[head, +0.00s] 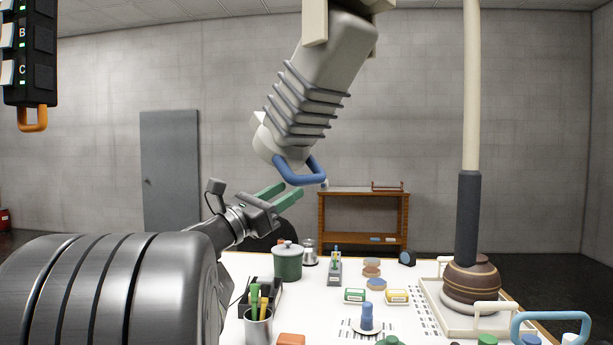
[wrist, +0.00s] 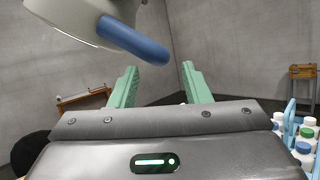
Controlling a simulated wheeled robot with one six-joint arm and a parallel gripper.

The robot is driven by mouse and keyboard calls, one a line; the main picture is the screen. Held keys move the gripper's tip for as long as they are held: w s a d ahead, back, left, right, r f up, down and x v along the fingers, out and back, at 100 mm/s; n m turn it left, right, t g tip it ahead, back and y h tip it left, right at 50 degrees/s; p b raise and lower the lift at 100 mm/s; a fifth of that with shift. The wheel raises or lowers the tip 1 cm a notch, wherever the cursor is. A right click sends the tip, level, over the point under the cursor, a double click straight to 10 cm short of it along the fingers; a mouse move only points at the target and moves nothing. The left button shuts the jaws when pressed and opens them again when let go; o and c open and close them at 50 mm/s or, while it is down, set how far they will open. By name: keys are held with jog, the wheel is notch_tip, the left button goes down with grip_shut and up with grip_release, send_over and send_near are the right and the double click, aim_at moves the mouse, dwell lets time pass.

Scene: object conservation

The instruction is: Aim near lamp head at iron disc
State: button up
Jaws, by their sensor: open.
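The near lamp head (head: 315,85) is a big cream hood with dark ribs, hanging over the table and tilted down to the left. Its blue handle (head: 305,172) sticks out at the lower end; the handle also shows in the wrist view (wrist: 135,40). My gripper (head: 282,195), with green fingers, is open and empty just below the handle. In the wrist view the handle's end lies beyond and above the gap between the fingertips; I see no contact. Small round discs (head: 376,284) lie on the table; I cannot tell which is the iron disc.
The white table (head: 240,268) carries a green pot (head: 287,263), a pen cup (head: 258,326) and small boxes. A control box (head: 30,55) hangs at upper left.

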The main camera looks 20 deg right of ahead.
aim_at(306, 179)
jog(key=p+x, duration=0.1)
jog(key=x, duration=0.5)
jog(key=shift+d+r, duration=0.15)
jog(key=shift+d, duration=0.2)
grip_shut()
